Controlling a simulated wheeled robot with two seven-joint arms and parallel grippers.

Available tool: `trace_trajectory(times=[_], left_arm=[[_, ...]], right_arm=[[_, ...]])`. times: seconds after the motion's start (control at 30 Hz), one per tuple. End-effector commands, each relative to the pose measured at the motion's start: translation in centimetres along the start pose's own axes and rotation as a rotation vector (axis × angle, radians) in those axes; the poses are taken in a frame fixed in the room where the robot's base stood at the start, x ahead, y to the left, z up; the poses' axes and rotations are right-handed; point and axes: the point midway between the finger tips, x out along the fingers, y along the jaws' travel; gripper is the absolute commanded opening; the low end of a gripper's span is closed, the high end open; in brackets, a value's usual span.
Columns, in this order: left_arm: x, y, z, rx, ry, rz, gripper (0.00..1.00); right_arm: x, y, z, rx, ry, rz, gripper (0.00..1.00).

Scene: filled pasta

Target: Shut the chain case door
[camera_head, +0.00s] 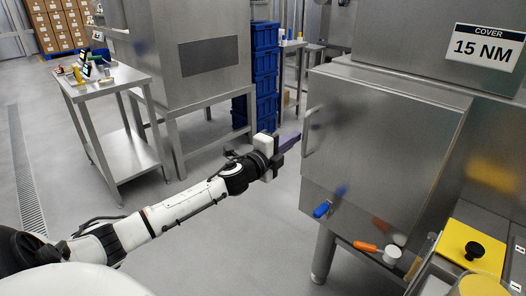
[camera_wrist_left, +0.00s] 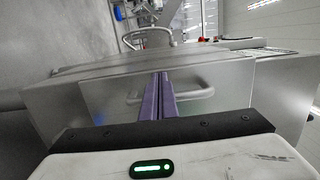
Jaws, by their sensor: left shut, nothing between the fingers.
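The chain case door (camera_head: 385,150) is the large brushed steel panel at the right of the head view. Its bar handle (camera_head: 308,130) stands near the panel's left edge. The handle also shows in the left wrist view (camera_wrist_left: 198,83), crossing behind the fingers. My left gripper (camera_head: 297,138) is at the left of the door, fingertips close to the handle. Its purple fingers are together with nothing between them, and in the left wrist view (camera_wrist_left: 161,76) they point towards the panel. I cannot tell whether they touch it or how far the door is open.
A blue-handled item (camera_head: 321,210) and an orange-handled item (camera_head: 365,247) show along the door's lower part. A yellow plate with a black knob (camera_head: 473,250) is at the lower right. A steel trolley (camera_head: 105,80) stands at the left. Floor is clear below my left arm.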

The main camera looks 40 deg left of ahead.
Motion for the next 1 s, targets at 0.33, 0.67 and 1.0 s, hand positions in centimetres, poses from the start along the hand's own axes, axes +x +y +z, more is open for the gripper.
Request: trace_trajectory(times=[0.33, 0.67, 1.0], left_arm=[[-6.3, 0.5, -0.1, 0.001, 0.013, 0.007, 0.00], [-9.8, 0.3, 0.2, 0.001, 0.014, 0.005, 0.00], [-10.2, 0.3, 0.2, -0.001, 0.014, 0.005, 0.00]], right_arm=[[0.4, 0.1, 1.3, 0.000, -0.019, 0.002, 0.00], [0.3, 0.1, 0.7, -0.002, -0.007, 0.002, 0.00], [0.3, 0.1, 0.7, -0.002, -0.006, 0.001, 0.00]])
